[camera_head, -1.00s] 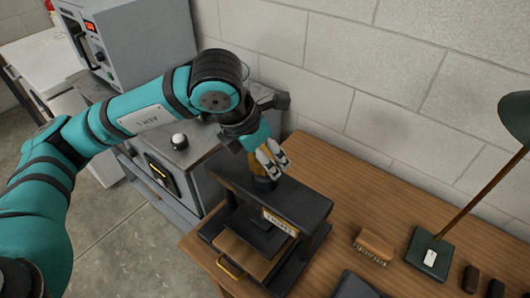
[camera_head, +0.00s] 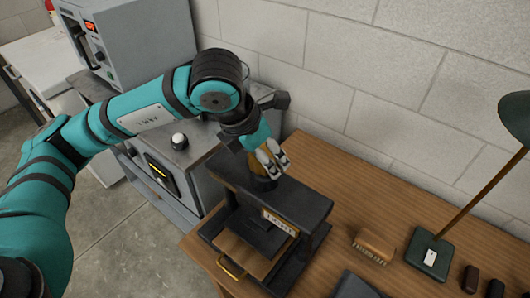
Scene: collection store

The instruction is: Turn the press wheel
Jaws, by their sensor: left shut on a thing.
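The black press (camera_head: 302,203) stands on the wooden table, with a pale label on its front and a wooden board (camera_head: 243,254) with a brass handle in its base. The press wheel (camera_head: 257,165) is a brass-coloured part on top of the press, mostly hidden by the gripper. My left gripper (camera_head: 273,161) is above the press and shut on the wheel, its fingers pointing down. My right gripper is not in view.
A brush (camera_head: 374,244) and a green-based lamp (camera_head: 429,253) stand right of the press, with small dark items at the far right. A grey cabinet (camera_head: 190,150) adjoins the table's left. A block wall runs behind.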

